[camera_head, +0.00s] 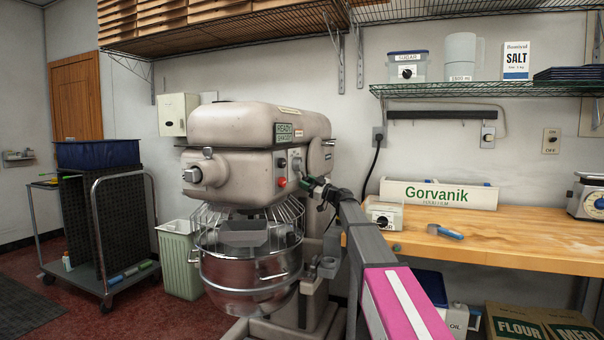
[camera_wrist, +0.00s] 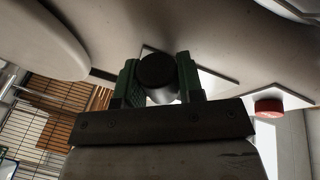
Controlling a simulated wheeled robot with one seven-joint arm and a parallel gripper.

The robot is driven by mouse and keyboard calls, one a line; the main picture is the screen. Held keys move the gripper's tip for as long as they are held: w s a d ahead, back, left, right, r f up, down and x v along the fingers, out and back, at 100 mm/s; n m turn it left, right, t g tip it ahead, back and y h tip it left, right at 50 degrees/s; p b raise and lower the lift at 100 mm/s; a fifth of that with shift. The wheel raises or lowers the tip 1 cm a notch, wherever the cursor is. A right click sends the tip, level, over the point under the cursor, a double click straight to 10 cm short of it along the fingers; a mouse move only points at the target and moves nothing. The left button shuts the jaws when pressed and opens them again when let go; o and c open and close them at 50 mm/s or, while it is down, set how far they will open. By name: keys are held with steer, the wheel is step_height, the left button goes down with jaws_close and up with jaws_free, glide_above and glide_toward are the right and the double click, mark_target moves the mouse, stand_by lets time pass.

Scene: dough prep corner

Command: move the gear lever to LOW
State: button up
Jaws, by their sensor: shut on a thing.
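The large beige dough mixer (camera_head: 230,125) stands left of centre in the head view. My gripper (camera_head: 314,187) is at the right side of its head, by the control panel. In the wrist view, my gripper's green fingers stand on either side of the black round knob of the gear lever (camera_wrist: 157,70), and they are shut on it. The lever's shaft and the gear markings are mostly hidden, so I cannot tell which position it is in. A red button (camera_head: 282,182) sits just left of my gripper; it also shows in the wrist view (camera_wrist: 268,107).
The steel bowl (camera_head: 240,270) with its wire guard is below the mixer head. A wooden worktable (camera_head: 500,232) with a blue-handled tool (camera_head: 444,231) is to the right. A black cable (camera_head: 374,165) hangs on the wall behind. A cart (camera_head: 105,220) stands at left.

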steer(key=shift+w+d+r+n+g+y, duration=0.1)
steer(key=shift+w+r+n+g+y, duration=0.15)
steer(key=shift+n, duration=0.3)
steer(key=shift+w+d+r+n+g+y, duration=0.15)
steer(key=shift+w+n+g, duration=0.15)
steer(key=shift+n, duration=0.25)
steer(key=o, duration=1)
steer(key=v, duration=1)
steer(key=shift+s+d+f, duration=0.2)
steer(key=shift+d, duration=0.1)
